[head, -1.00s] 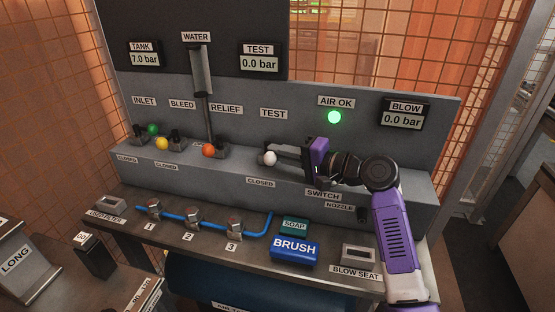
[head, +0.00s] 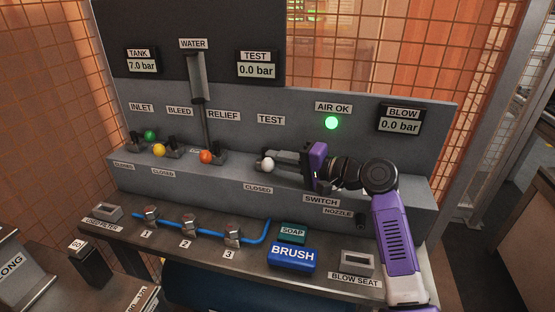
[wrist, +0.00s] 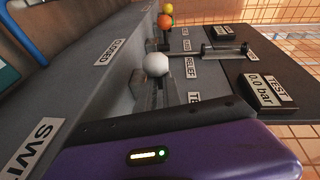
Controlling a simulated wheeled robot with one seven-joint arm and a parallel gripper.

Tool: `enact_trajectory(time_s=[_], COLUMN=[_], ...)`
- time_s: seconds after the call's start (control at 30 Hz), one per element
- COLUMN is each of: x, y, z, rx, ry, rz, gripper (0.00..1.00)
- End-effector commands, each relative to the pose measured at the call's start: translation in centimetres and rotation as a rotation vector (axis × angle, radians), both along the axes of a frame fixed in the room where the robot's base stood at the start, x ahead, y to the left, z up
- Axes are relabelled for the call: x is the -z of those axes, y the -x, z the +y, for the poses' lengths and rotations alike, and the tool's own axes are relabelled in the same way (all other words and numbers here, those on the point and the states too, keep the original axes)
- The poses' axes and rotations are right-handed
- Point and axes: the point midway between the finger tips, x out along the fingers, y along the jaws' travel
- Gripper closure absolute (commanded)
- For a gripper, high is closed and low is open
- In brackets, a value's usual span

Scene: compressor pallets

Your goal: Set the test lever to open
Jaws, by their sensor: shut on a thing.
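The test lever has a white ball knob (head: 268,164) and stands under the TEST label (head: 271,119), beside the CLOSED label (head: 258,188) on the bench ledge. My gripper (head: 272,163) reaches in from the right and is shut on the white knob. In the wrist view the white knob (wrist: 155,65) shows above a grey stem and base. My purple gripper body fills the bottom of that view, and the full finger contact is hidden. The test gauge (head: 257,67) reads 0.0 bar.
To the left stand the relief lever with an orange knob (head: 206,157), a yellow knob (head: 159,150) and a green knob (head: 150,135). The AIR OK lamp (head: 331,123) is green. The blue brush block (head: 293,257) and soap block (head: 293,232) lie in front.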

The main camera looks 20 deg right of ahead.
Motion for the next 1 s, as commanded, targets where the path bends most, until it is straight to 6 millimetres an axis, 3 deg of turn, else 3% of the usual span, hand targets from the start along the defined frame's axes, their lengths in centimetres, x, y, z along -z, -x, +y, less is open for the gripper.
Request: enact_trajectory(time_s=[0.03, 0.67, 0.7, 0.8, 1.0], x=[0.77, 0.74, 0.74, 0.74, 0.76], y=[0.43, 0.43, 0.43, 0.41, 0.34], z=[1.05, 1.07, 1.07, 1.0, 0.78], rx=[-0.028, -0.028, -0.028, -0.027, -0.021], ry=[0.002, 0.002, 0.002, 0.002, 0.004], rz=[0.016, 0.015, 0.015, 0.016, 0.016], gripper=[1.0, 1.0, 0.84, 0.68, 0.68])
